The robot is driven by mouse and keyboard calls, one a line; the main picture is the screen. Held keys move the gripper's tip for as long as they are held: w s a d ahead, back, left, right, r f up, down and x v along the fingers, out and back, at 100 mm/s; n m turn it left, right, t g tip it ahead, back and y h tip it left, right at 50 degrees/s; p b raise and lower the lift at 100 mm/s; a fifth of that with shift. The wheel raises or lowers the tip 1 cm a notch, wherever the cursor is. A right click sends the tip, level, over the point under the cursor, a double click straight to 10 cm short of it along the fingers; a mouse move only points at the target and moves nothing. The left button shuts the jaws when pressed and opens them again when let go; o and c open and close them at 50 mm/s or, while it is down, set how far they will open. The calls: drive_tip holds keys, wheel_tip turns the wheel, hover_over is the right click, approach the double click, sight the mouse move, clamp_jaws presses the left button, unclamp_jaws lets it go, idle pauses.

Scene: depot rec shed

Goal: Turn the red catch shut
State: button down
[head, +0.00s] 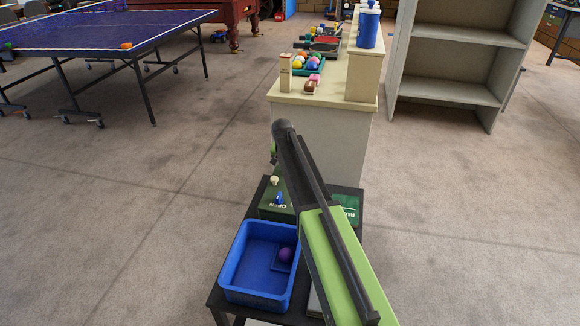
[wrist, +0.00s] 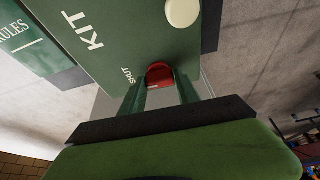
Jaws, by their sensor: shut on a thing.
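The red catch (wrist: 160,70) shows in the wrist view at the edge of a dark green box (wrist: 125,40) lettered "KIT", close to the word "SHUT". My gripper (wrist: 161,82) has its two green fingers on either side of the catch and is shut on it. The fingers hide part of the catch, so its exact angle is hard to tell. In the head view the green box (head: 268,208) stands on a dark stand, with "OPEN" lettered near a small blue part (head: 279,198). My arm hides the red catch there.
A pale knob (wrist: 183,12) is on the box. A blue tray (head: 231,263) holding a purple ball (head: 286,255) sits in front of the box. A green "RULES" item (head: 348,203) lies to the right. A cream cabinet (head: 330,130) stands behind. Open floor lies left and right.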

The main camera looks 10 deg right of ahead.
drive_tip(key=c, duration=0.9)
unclamp_jaws()
drive_tip(key=shift+r, duration=0.1)
drive_tip(key=p+v, duration=1.6)
drive_tip(key=v, duration=0.1)
drive_tip(key=shift+r, duration=0.15)
drive_tip(key=shift+d, duration=0.15)
